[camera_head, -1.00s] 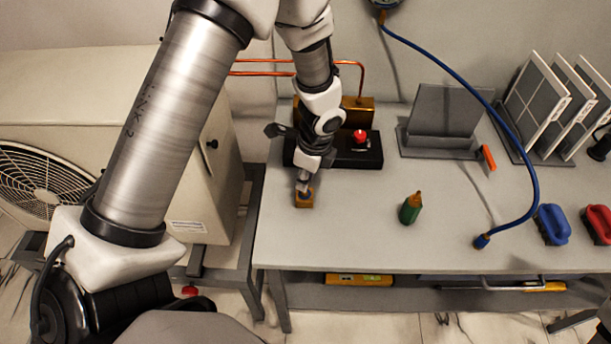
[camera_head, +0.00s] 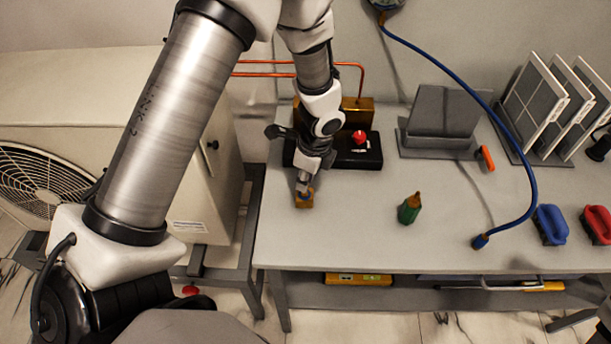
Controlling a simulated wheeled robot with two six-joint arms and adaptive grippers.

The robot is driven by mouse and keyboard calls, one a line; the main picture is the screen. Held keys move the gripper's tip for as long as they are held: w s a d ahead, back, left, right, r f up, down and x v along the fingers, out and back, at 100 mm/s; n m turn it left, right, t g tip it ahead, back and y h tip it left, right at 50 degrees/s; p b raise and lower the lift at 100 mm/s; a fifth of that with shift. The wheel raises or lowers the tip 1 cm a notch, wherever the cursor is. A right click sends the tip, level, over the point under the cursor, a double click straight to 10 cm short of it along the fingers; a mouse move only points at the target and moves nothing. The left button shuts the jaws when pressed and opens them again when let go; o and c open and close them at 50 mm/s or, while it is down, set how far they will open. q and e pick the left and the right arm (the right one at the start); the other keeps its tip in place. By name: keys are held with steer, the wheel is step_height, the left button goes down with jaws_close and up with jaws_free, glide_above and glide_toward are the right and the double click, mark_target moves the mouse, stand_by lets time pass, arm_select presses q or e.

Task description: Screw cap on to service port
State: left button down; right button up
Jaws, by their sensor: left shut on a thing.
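My left gripper (camera_head: 304,186) points down at the left part of the bench, shut on a small cap that its fingers mostly hide. Behind the wrist stands a brass block (camera_head: 358,107) with copper pipes, partly hidden by my arm. I cannot make out the service port for certain. My right gripper is out of view.
A dark base (camera_head: 357,158) with a red knob (camera_head: 359,137) is close behind the gripper. A green bottle (camera_head: 409,208) stands to the right. A blue hose (camera_head: 520,125), a grey stand (camera_head: 441,118), white panels (camera_head: 535,95) and blue and red brushes (camera_head: 551,225) are further right. The bench (camera_head: 350,235) front is clear.

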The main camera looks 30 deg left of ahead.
arm_select(q)
steer(key=shift+f+b, duration=0.7)
steer(key=shift+f, duration=0.35)
steer(key=shift+f, duration=0.25)
stand_by(0.6)
steer(key=shift+r+m, duration=0.15)
steer(key=shift+m, duration=0.35)
steer(key=shift+m+p, duration=0.35)
steer(key=shift+m, duration=0.45)
steer(key=c, duration=0.9)
jaws_free()
steer(key=shift+c, duration=0.2)
